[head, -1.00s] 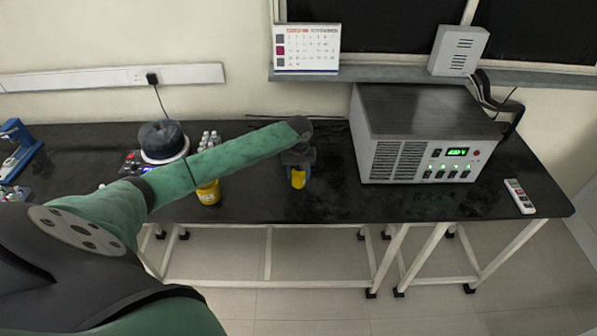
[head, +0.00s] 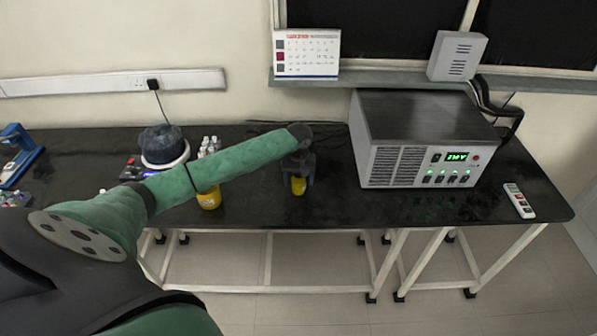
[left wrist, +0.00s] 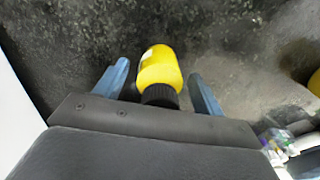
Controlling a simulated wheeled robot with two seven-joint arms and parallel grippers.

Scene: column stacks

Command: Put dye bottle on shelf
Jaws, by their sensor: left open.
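A yellow dye bottle (head: 298,186) stands on the black table in the head view, under my left gripper (head: 298,174). In the left wrist view the yellow bottle (left wrist: 160,68) with its dark cap lies between the two blue fingers of my left gripper (left wrist: 160,82). The fingers are open, with gaps on both sides of the bottle. A second yellow bottle (head: 209,198) stands further left, partly hidden behind my left arm. I cannot make out a shelf for certain. My right gripper is not in view.
A large grey instrument box (head: 425,140) stands right of the gripper. A white remote (head: 519,200) lies near the right edge. A round dark device (head: 163,147) and small white-capped bottles (head: 210,145) are behind my arm. Table between gripper and box is clear.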

